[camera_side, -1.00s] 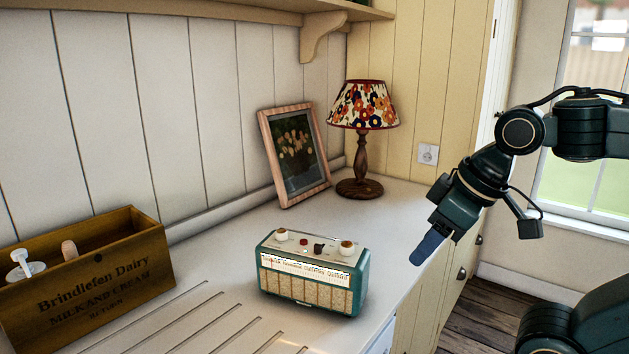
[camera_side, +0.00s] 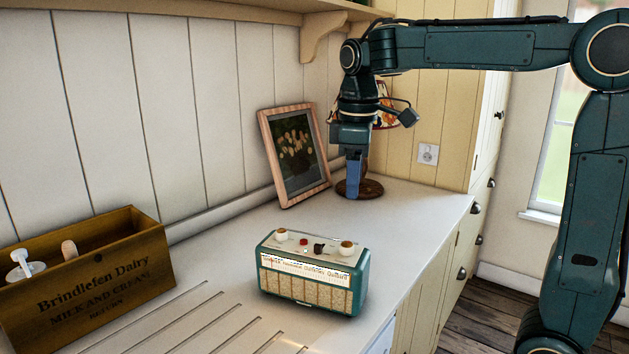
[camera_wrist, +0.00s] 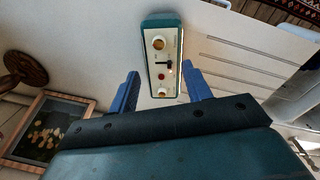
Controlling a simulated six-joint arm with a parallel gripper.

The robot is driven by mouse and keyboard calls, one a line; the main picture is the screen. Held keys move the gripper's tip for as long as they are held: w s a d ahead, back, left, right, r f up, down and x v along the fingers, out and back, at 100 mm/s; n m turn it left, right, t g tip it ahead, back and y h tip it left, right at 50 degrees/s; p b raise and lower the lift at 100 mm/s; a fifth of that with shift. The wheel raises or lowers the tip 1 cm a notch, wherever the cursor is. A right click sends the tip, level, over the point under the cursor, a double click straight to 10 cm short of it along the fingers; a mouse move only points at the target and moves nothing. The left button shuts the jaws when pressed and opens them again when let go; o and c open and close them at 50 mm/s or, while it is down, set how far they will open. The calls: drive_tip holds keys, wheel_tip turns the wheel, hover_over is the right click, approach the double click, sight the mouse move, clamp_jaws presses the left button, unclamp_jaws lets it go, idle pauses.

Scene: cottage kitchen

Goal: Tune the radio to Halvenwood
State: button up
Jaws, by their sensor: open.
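The teal and cream radio (camera_side: 312,273) stands upright on the counter in the side view, its station dial strip facing the camera. Its top carries a knob at the left (camera_side: 281,235), a red button, a dark switch and a larger knob at the right (camera_side: 347,246). The station names are too small to read surely. My gripper (camera_side: 354,191) points down above the counter behind the radio, apart from it. In the wrist view my gripper (camera_wrist: 160,84) has its blue fingers spread and empty, and the radio's top (camera_wrist: 162,55) shows ahead between and beyond them.
A lamp with a wooden base (camera_side: 371,190) stands behind my gripper, its shade partly hidden. A framed picture (camera_side: 294,153) leans against the wall. A wooden crate (camera_side: 98,287) with bottles stands at left. The counter (camera_side: 420,212) is clear right of the radio.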

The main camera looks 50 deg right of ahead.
sight(347, 245)
drive_tip(key=shift+w+d+f, duration=0.1)
drive_tip(key=shift+w, duration=0.45)
drive_tip(key=f, duration=1.3)
drive_tip(key=shift+w+d+f, duration=0.15)
drive_tip(key=shift+d+f, duration=0.2)
drive_tip(key=shift+f, duration=0.05)
drive_tip(key=c, duration=1)
